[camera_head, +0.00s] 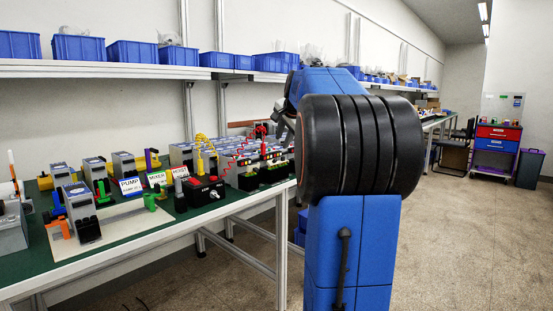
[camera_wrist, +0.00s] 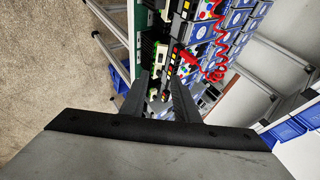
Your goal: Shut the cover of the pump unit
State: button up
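A white card reading PUMP (camera_head: 130,186) stands on the green-topped bench in the head view. Grey modules with blue-labelled tops stand around it, one (camera_head: 123,164) just behind the card. I cannot tell which part is the pump unit's cover or how it stands. In the wrist view the two dark fingers of my gripper (camera_wrist: 160,97) are apart, with no object visibly held. Beyond them are modules with green and black terminal blocks (camera_wrist: 160,52). My own arm hides most of my gripper in the head view.
A black and red control box (camera_head: 204,191) sits near the bench's front edge. Red and yellow wires rise from the modules at the right. A shelf with blue bins (camera_head: 78,48) runs above. Open floor (camera_head: 470,240) lies to the right.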

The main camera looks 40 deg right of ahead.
aim_at(274, 161)
jog(key=x, duration=1.3)
jog(key=shift+w+f, duration=0.2)
jog(key=shift+f, duration=0.05)
jog(key=shift+d, duration=0.1)
jog(key=shift+c, duration=0.7)
grip_shut()
